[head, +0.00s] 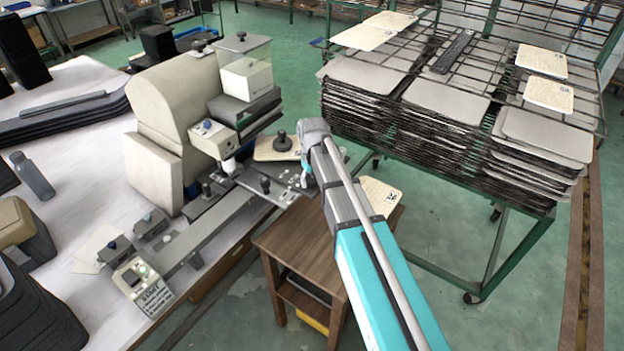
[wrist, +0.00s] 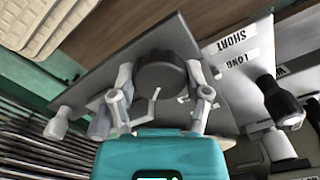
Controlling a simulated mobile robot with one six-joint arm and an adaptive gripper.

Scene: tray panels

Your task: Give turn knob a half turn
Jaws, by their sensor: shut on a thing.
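The turn knob (wrist: 160,72) is a thick, dark round knob on a grey panel (wrist: 225,95) in the wrist view. My gripper (wrist: 162,92) has one pale finger on each side of the knob and is shut on it. The lower side of the knob lies toward my teal gripper body. In the head view my gripper (head: 306,172) is at the right end of the machine's panel, and I cannot make out the held knob there.
A black-handled control (wrist: 280,97) stands beside labels reading SHORT and LONG. A dark knob (head: 282,143) stands near my gripper. The cream machine (head: 180,105) is to the left, a wooden stand (head: 300,245) below, and a rack of trays (head: 440,100) to the right.

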